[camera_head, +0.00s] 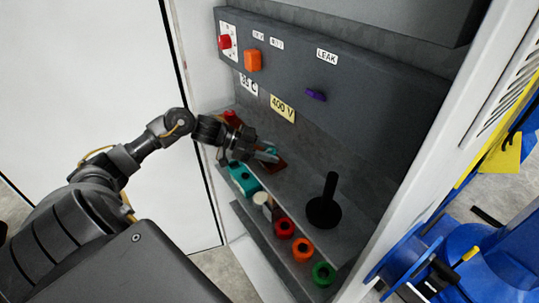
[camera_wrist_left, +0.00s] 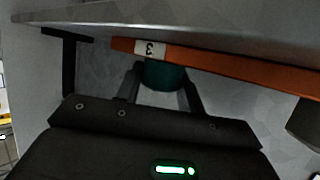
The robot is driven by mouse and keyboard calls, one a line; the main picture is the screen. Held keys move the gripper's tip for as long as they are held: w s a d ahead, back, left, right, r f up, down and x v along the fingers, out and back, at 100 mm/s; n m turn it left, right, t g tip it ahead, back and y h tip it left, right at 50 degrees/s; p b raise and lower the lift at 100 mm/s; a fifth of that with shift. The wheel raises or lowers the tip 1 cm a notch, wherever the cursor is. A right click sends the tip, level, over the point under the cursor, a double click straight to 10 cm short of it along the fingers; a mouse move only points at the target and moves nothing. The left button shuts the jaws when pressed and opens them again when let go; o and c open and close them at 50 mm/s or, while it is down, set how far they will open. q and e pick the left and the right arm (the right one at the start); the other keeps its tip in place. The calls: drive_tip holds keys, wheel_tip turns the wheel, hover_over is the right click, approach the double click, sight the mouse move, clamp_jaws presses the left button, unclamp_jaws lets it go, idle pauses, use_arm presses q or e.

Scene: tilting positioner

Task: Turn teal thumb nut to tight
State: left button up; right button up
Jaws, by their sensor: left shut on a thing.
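The teal thumb nut (camera_wrist_left: 165,75) sits between the two fingers of my left gripper (camera_wrist_left: 163,90) in the left wrist view. It is next to an orange bar marked 3 (camera_wrist_left: 220,60). In the head view my left gripper (camera_head: 268,153) reaches in from the left over the grey bench, and only a little teal shows at its fingertips. The gripper is shut on the nut. The nut's far side and its thread are hidden, so how tight it sits cannot be told. My right gripper is not in view.
A teal block (camera_head: 243,180) lies just below the gripper. Red (camera_head: 285,227), orange (camera_head: 302,249) and green (camera_head: 323,273) rings line the front edge. A black upright handle (camera_head: 325,205) stands to the right. A dark panel with an orange switch (camera_head: 253,61) is behind.

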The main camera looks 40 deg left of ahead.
use_arm(q)
drive_tip(key=shift+m+g+h+b, duration=1)
drive_tip(key=shift+m+g+b, duration=0.9)
drive_tip(key=shift+m, duration=0.1)
drive_tip(key=shift+g, duration=0.3)
drive_tip(key=o, duration=1)
drive_tip(key=shift+a+b, duration=0.3)
drive_tip(key=shift+a, duration=0.05)
drive_tip(key=b+v, duration=0.3)
drive_tip(key=v, duration=0.5)
drive_tip(key=shift+s+a+r, duration=0.15)
drive_tip(key=shift+a+r, duration=0.05)
drive_tip(key=shift+r, duration=0.05)
drive_tip(key=shift+p+v, duration=0.3)
drive_tip(key=shift+v, duration=0.5)
